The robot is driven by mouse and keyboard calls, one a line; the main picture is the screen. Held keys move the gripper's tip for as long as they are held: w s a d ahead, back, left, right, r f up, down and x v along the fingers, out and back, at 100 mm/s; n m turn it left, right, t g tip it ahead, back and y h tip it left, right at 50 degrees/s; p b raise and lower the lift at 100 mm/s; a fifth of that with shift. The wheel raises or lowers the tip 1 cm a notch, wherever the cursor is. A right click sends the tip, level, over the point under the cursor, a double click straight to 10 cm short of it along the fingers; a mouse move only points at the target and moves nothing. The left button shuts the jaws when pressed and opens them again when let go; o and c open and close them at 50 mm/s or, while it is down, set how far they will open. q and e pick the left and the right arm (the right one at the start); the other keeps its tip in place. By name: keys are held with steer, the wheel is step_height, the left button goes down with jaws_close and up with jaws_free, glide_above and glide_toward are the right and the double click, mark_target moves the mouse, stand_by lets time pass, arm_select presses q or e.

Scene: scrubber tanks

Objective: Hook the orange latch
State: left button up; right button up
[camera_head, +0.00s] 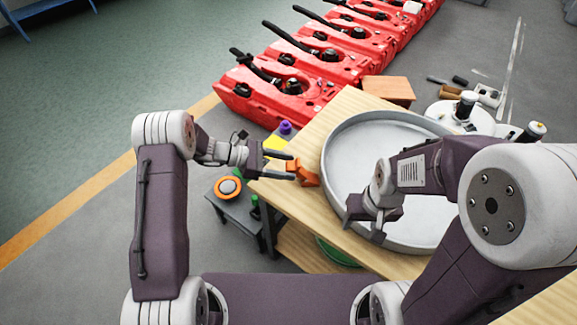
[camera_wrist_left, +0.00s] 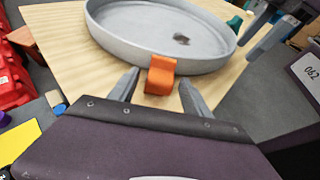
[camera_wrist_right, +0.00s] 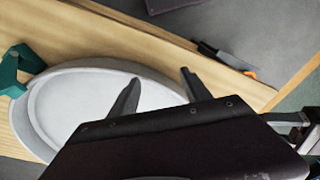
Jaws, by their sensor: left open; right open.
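The orange latch (camera_head: 303,173) is a small block-like piece at the near left rim of a round grey basin (camera_head: 338,150) on a wooden table. My left gripper (camera_head: 292,170) is open at the latch. In the left wrist view the latch (camera_wrist_left: 160,76) stands between the two spread fingertips (camera_wrist_left: 158,86), just beyond them; I cannot tell whether they touch it. My right gripper (camera_head: 368,222) is over the basin's near rim. In the right wrist view its fingers (camera_wrist_right: 160,85) are spread and empty above the basin (camera_wrist_right: 60,75).
A teal piece (camera_wrist_right: 18,70) sits at the basin's rim. A small side table (camera_head: 236,204) with an orange ring stands left of the wooden table (camera_head: 345,105). Red scrubber tanks (camera_head: 275,95) line the back. A wooden box (camera_head: 388,90) stands behind the basin.

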arm_select(q)
steer(key=shift+d+f, duration=0.2)
steer(key=shift+d, duration=0.3)
jaws_close()
stand_by(1.1)
